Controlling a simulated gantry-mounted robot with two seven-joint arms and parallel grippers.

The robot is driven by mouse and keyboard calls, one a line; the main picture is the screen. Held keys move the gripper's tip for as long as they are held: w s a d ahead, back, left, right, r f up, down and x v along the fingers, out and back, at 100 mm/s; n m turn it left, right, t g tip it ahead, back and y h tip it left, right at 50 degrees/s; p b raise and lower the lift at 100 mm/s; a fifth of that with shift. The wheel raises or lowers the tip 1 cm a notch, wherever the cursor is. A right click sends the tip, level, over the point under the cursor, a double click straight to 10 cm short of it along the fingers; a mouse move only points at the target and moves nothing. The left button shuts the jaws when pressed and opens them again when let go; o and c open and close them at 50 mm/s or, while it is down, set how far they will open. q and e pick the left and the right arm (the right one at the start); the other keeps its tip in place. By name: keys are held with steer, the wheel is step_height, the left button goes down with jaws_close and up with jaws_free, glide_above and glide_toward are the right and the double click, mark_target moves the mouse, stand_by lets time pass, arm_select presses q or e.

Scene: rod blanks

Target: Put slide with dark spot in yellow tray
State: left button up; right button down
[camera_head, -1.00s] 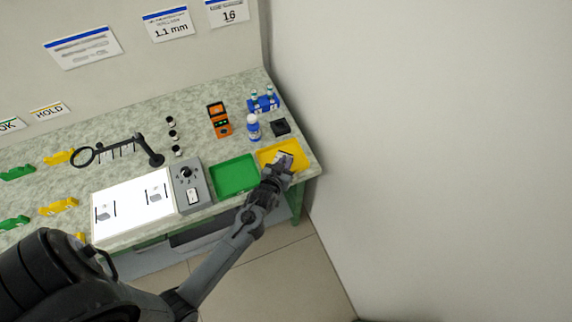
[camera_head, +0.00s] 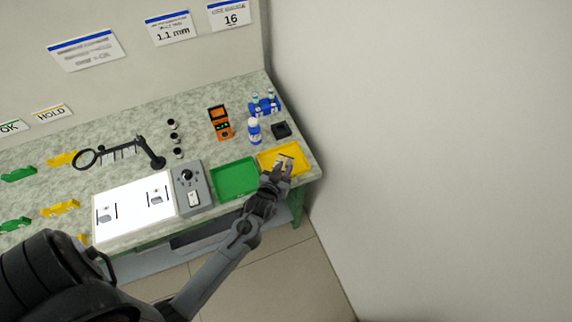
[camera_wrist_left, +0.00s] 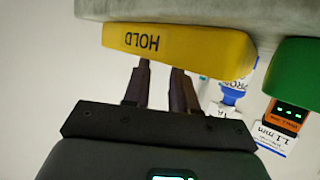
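The yellow tray (camera_head: 296,150) stands at the right end of the bench. In the left wrist view the yellow tray (camera_wrist_left: 215,55) shows its wall, with HOLD upside down. My left gripper (camera_head: 284,163) reaches in over the tray from the front. A small pale slide (camera_head: 286,159) is at its fingertips; the dark spot is too small to make out. In the left wrist view the left gripper's fingers (camera_wrist_left: 160,75) stand a little apart, tips hidden behind the tray wall. I cannot tell whether they still clamp the slide. My right gripper is not in view.
The green tray (camera_head: 235,179) is just left of the yellow one. A grey control box (camera_head: 189,183) and a lit white panel (camera_head: 132,210) lie further left.

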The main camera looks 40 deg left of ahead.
arm_select(q)
steer(key=s+d+r+m+g+h, duration=0.1)
steer(key=s+d+r+m+g, duration=0.1)
steer(key=s, duration=0.5)
steer(key=s+d+r+m+g+h, duration=0.2)
steer(key=s+d+r+g, duration=0.1)
steer(key=s, duration=0.5)
steer(key=s+d+r+m+g+h+p, duration=0.1)
steer(key=s+d+r+g, duration=0.2)
steer(key=s+d, duration=0.3)
steer(key=shift+s+r+m+g+h, duration=0.3)
steer(key=shift+s+m+g+h, duration=0.1)
steer(key=shift+s+g, duration=0.55)
steer(key=shift+s+r, duration=0.1)
